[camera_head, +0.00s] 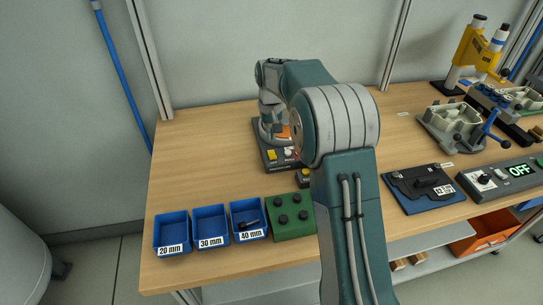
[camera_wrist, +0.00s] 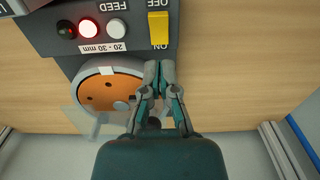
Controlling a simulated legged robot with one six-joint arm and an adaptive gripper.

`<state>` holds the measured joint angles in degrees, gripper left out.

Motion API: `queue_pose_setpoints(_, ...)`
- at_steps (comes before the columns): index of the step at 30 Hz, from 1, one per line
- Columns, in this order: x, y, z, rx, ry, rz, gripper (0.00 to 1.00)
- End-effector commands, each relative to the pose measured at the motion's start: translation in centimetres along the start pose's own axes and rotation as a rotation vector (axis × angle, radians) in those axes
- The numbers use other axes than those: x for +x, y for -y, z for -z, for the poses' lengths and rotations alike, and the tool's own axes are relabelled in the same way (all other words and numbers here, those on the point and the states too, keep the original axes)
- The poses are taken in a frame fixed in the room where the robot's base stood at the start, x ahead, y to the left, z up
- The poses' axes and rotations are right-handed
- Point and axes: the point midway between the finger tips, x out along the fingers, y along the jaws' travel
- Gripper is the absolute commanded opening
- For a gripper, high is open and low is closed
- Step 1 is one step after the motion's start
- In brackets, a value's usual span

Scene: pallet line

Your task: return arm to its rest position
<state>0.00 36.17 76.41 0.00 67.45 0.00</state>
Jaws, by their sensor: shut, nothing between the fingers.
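My arm (camera_head: 345,200) rises at the middle of the head view and bends at a large grey elbow, its forearm reaching back over the bench. My gripper (camera_wrist: 159,68) shows in the wrist view with its fingers together and nothing between them. It hangs above or beside a feeder unit (camera_wrist: 110,30) with FEED buttons, a lit red lamp, a yellow OFF/ON switch and a round orange disc (camera_wrist: 108,90). In the head view the forearm and elbow partly hide this unit (camera_head: 277,159). The fingertips cannot be made out there.
Three blue bins (camera_head: 172,234) labelled 20, 30 and 40 mm stand at the bench's front left beside a green block (camera_head: 290,215). A dark plate (camera_head: 425,187), a grey fixture (camera_head: 450,122) and a switch box (camera_head: 500,178) are to the right. The bench's left back is clear.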

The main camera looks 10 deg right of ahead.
Motion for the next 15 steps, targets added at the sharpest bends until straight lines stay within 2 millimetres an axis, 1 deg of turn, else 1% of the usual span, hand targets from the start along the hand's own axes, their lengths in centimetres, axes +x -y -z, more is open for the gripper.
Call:
queue_pose_setpoints(7,-1.6,0.0,0.0,0.0,-0.002,0.0,0.0)
queue_pose_setpoints(15,-1.9,0.0,0.0,0.0,-0.001,0.0,0.0)
